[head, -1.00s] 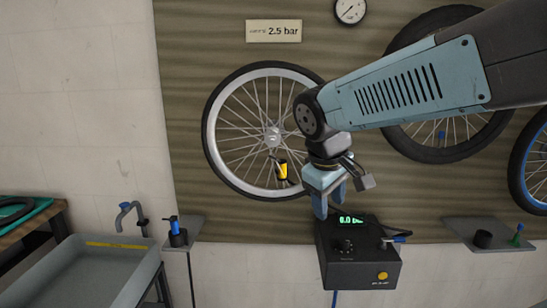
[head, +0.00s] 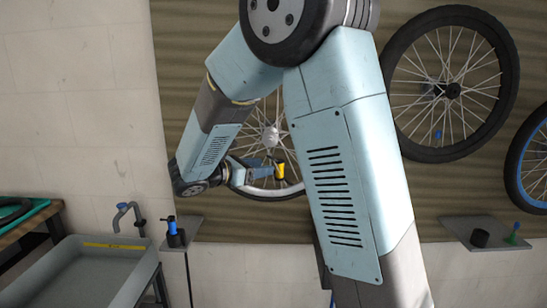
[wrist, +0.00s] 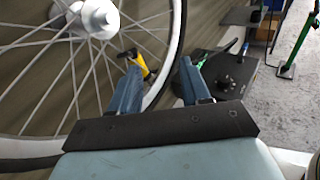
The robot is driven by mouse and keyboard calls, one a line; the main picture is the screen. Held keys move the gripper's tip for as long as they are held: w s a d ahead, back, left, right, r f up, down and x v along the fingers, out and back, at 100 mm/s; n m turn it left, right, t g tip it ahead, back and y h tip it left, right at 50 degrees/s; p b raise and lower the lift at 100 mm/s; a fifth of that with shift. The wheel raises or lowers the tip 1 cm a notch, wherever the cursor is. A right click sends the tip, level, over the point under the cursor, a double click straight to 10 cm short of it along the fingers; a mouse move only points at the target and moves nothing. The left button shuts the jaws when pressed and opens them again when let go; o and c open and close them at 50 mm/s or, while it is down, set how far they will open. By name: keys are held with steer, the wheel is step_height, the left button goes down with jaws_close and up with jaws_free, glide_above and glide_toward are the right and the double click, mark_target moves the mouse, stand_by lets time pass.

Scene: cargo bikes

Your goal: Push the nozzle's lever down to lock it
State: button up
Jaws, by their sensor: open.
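The nozzle (head: 281,171), yellow with black parts, sits at the lower part of the spoked wheel (head: 270,137), inside its rim. The nozzle also shows in the wrist view (wrist: 139,63), close to the left fingertip. Its lever is too small to tell apart from its other dark parts. My gripper (head: 263,169) is just left of the nozzle in the head view. In the wrist view my gripper (wrist: 161,68) is open, fingers apart with nothing held, and the nozzle lies beyond the fingertips. I cannot tell whether a finger touches it.
A dark box with knobs (wrist: 222,78) is just right of the gripper in the wrist view; my arm hides most of it in the head view. A small shelf with a blue-topped item (head: 173,230) and a sink (head: 85,275) are at left. More wheels hang at right.

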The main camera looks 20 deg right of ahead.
mark_target(269, 157)
steer(key=w+a+n+t, duration=0.2)
steer(key=w+a+n, duration=0.1)
steer(key=a, duration=0.1)
steer(key=shift+h, duration=0.4)
steer(key=x, duration=1.3)
steer(key=shift+w+f, duration=0.25)
steer(key=shift+t, duration=0.3)
jaws_close()
